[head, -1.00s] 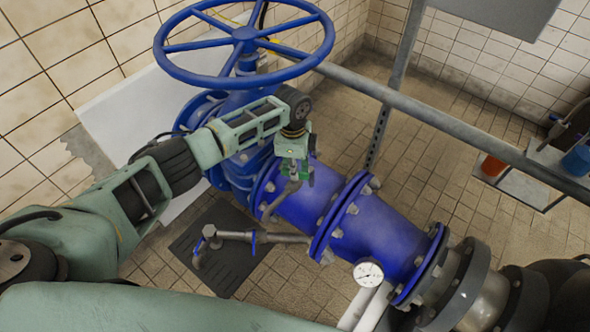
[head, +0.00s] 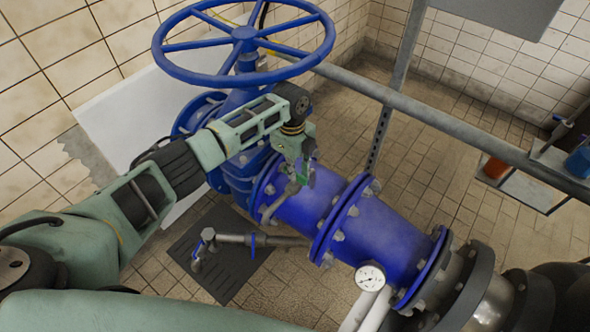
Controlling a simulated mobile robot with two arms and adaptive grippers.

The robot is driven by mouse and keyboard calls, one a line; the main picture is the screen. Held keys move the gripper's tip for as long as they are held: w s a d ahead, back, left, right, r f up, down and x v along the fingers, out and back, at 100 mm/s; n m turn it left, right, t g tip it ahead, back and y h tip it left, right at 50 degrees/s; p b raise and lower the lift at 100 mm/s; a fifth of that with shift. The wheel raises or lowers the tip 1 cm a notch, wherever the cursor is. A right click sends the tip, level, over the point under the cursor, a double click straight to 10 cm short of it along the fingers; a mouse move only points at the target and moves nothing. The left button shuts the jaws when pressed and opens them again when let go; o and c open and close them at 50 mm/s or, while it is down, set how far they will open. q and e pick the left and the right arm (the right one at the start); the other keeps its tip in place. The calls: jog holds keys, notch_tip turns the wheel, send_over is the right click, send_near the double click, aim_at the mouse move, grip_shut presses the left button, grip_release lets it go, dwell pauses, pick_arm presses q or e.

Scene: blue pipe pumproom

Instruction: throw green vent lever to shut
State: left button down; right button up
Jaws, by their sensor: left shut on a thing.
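The green vent lever (head: 304,172) is a small bit of bright green at the top of a thin bent vent pipe (head: 272,211) on the blue pipe's flange. My left gripper (head: 307,178) reaches down over it from above and is shut on it. The fingers hide most of the lever, so its exact angle cannot be told. My right gripper is not in view.
A big blue handwheel (head: 245,33) stands close above my left arm. A drain pipe with a small blue handle (head: 253,245) and a gauge (head: 370,277) sit lower down.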

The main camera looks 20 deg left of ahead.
pick_arm(q)
jog(key=c, duration=1.8)
grip_release()
